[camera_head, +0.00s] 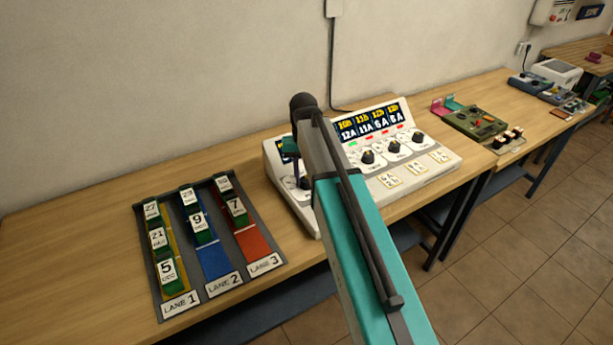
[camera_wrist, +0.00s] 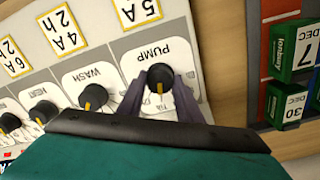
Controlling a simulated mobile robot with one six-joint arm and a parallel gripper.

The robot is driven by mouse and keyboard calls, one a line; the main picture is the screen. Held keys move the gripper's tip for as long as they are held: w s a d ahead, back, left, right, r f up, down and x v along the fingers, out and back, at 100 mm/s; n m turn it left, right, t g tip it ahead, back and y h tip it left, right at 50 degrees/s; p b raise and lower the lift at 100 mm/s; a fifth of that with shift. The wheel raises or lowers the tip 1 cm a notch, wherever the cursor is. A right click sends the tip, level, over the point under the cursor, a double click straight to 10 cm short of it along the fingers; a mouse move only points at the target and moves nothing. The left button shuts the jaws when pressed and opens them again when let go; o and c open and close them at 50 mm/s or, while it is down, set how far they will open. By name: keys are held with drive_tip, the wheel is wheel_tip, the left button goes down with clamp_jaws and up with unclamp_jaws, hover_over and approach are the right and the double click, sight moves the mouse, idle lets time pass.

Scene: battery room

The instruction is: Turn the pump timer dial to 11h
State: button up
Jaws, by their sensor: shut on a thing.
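The pump timer dial (camera_wrist: 159,74) is a black round knob with a yellow pointer mark, beside the upside-down word PUMP in the wrist view. My gripper (camera_wrist: 161,97) has its dark fingers on either side of this knob and is shut on it. The pointer is aimed toward the bottom of the wrist picture. In the head view my gripper (camera_head: 297,172) reaches down at the left end of the white control panel (camera_head: 440,160); my arm hides part of the panel and its display. The pump's hour reading cannot be made out for certain.
Other dials, WASH (camera_wrist: 92,96) and HEAT (camera_wrist: 43,111), sit close beside the pump knob. A lane tray (camera_head: 243,245) with several dated blocks lies left of the panel. A green device (camera_head: 473,124) stands farther right. Bare wood shows at the bench's left.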

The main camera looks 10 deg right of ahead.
sight(305, 179)
idle(0.3)
drive_tip(key=o, duration=1)
drive_tip(key=shift+o, duration=0.2)
drive_tip(key=shift+r, duration=0.15)
wheel_tip(305, 179, up, 14)
drive_tip(key=p, duration=0.9)
drive_tip(key=shift+a+f, duration=0.15)
drive_tip(key=shift+f, duration=0.1)
drive_tip(key=shift+f, duration=0.1)
